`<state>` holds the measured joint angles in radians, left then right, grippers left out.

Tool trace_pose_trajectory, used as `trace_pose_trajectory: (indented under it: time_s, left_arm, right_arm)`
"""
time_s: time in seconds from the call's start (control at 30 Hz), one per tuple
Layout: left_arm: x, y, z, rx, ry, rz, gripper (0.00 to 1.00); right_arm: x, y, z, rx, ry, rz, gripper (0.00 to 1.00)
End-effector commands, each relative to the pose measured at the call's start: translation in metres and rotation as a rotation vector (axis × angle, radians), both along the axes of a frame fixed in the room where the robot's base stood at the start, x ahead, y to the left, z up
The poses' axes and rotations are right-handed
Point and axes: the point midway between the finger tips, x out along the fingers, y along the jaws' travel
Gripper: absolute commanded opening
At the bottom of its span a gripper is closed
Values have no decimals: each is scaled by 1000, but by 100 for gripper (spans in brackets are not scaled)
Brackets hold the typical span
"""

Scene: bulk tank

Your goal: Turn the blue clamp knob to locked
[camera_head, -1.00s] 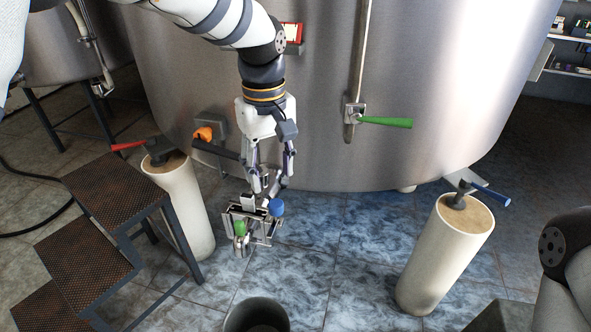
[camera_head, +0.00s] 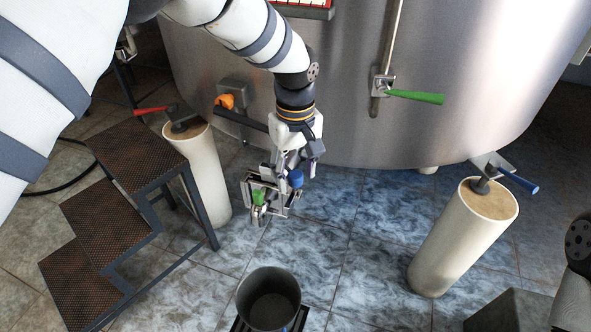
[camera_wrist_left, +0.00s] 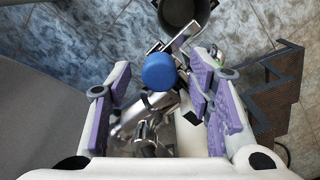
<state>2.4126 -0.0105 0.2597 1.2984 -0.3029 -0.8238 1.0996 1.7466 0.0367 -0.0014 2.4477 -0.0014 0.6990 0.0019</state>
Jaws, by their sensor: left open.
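The blue clamp knob (camera_head: 295,178) is a small round cap on a metal clamp frame (camera_head: 257,184) low in front of the big steel tank. It also shows in the left wrist view (camera_wrist_left: 159,71), in the gap between the two fingers. My left gripper (camera_head: 290,167) points down, right at the knob, and partly covers the frame. Its purple-padded fingers are open, one on each side of the knob in the wrist view (camera_wrist_left: 161,82); neither visibly touches it. Any lock marking is too small to see. My right gripper is out of view.
A green part (camera_head: 258,197) sits on the frame beside the knob. A dark bucket (camera_head: 292,292) stands below. Mesh steps (camera_head: 105,212) and a pale post with a red handle (camera_head: 152,111) are at left; a post with a blue handle (camera_head: 519,181) is at right. A green lever (camera_head: 415,97) is on the tank.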

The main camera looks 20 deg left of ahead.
Motion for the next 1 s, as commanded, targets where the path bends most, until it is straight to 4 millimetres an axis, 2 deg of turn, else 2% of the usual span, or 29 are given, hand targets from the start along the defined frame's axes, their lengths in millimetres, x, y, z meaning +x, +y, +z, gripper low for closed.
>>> trace_pose_trajectory:
  time_s: [0.03,0.23,0.27,0.63,1.0]
  left_arm:
    - [0,0,0,0,0,0,47]
    - [0,0,0,0,0,0,2]
    - [0,0,0,0,0,0,0]
    - [0,0,1,0,0,-54,0]
    - [0,0,1,1,-1,-343,0]
  right_arm:
    - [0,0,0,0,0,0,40]
    - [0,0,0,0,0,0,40]
    - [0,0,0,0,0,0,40]
    - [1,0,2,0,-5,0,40]
    - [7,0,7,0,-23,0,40]
